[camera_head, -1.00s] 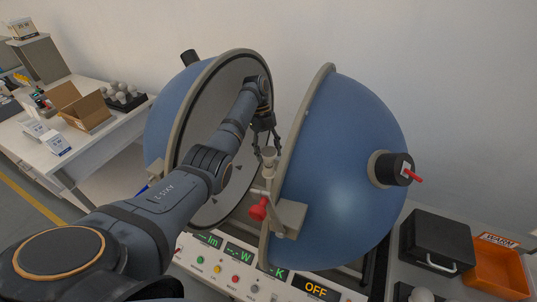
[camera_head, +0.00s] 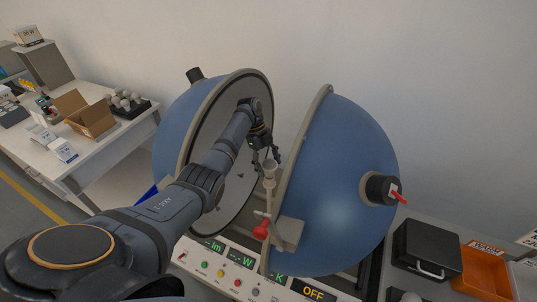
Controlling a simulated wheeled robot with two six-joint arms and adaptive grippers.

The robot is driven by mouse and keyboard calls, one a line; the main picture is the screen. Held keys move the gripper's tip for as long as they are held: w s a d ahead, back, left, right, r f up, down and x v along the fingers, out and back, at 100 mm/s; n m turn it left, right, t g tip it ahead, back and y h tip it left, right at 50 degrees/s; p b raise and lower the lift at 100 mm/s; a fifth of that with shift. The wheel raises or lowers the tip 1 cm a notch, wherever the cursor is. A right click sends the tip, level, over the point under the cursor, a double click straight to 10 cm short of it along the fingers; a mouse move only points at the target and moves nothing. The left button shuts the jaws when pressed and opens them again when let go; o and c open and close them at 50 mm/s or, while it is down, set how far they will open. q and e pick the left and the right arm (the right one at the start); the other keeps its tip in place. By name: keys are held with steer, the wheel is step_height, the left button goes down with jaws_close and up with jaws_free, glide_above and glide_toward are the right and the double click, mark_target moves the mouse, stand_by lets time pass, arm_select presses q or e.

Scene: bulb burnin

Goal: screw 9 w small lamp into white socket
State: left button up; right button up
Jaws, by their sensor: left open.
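My left gripper (camera_head: 266,156) is open between the two halves of the blue sphere. Its fingers are just behind and above a pale cup-shaped socket (camera_head: 269,168) on a thin upright post. I see no lamp clearly between the fingers or in the socket; the fingers are small and dark here. I cannot tell whether they touch the socket. Several pale bulbs (camera_head: 127,101) sit in a dark tray on the left table. My right gripper is not in view.
The right blue hemisphere (camera_head: 343,190) stands close beside the socket post. A control panel (camera_head: 235,268) reading OFF lies in front. An open cardboard box (camera_head: 92,120), black case (camera_head: 425,250) and orange bin (camera_head: 483,273) stand at the sides.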

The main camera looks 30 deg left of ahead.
arm_select(q)
steer(key=shift+s+n+t, duration=0.2)
steer(key=shift+n+t, duration=0.2)
steer(key=shift+n, duration=0.6)
steer(key=shift+s+f+n+t+b, duration=0.1)
steer(key=shift+n+t+b, duration=0.3)
steer(key=shift+n, duration=0.5)
steer(key=n, duration=0.2)
steer(key=n+t, duration=0.1)
steer(key=shift+d+n, duration=0.2)
steer(key=shift+n, duration=0.2)
steer(key=n+t, duration=0.1)
steer(key=n, duration=0.1)
steer(key=n+t+y, duration=0.1)
steer(key=n, duration=0.2)
steer(key=shift+d+n, duration=0.2)
steer(key=shift+n, duration=0.1)
steer(key=n+t+y, duration=0.1)
steer(key=n+y, duration=0.1)
steer(key=n, duration=0.3)
steer(key=shift+s+n, duration=0.1)
steer(key=shift+n, duration=0.2)
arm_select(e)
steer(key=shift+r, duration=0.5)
